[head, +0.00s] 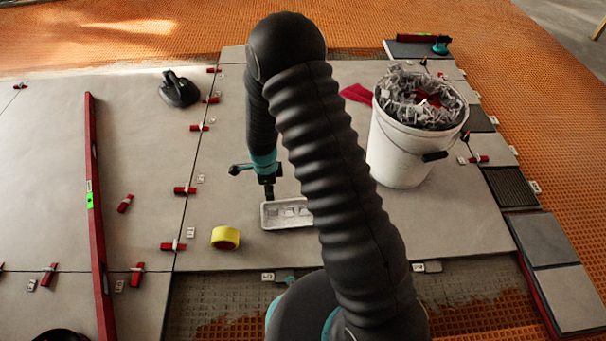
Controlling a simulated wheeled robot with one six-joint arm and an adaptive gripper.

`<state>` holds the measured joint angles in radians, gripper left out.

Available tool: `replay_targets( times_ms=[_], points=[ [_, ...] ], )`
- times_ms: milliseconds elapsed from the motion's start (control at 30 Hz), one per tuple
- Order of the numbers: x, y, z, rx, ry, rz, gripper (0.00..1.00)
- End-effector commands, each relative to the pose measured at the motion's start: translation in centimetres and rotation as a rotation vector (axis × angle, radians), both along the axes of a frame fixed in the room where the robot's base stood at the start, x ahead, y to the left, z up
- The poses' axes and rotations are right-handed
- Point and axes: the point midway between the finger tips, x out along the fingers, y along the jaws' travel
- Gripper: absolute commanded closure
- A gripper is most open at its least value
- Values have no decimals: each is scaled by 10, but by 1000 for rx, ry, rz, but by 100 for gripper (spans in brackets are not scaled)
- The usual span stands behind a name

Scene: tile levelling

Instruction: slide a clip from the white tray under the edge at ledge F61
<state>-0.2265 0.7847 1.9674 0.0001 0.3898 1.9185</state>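The white tray (288,226) lies on the large grey tile in the middle, with pale clips (290,211) in it. My gripper (269,196) points down over the tray's back left part. Its fingers are small and dark, so I cannot tell whether they are open or hold a clip. My arm hides the tray's right end. Small white tags stand along the front tile edge, one left of my arm (267,277) and one right of it (418,267). I cannot read F61 on any of them.
A white bucket (400,150) full of clips stands right of my arm. A yellow tape roll (225,238) lies left of the tray. A long red level (96,220) and a black suction lifter (179,90) lie on the left tiles. Red wedges (172,246) line the joint.

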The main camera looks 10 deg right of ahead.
Motion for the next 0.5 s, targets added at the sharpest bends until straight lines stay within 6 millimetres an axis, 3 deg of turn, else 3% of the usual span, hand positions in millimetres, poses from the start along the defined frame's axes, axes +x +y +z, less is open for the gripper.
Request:
replay_targets(
  times_ms=[167, 500],
  points=[
    [4, -6, 40, 6, -35, 86, 69],
    [-15, -35, 179, -9, -147, 460, 69]
  ],
)
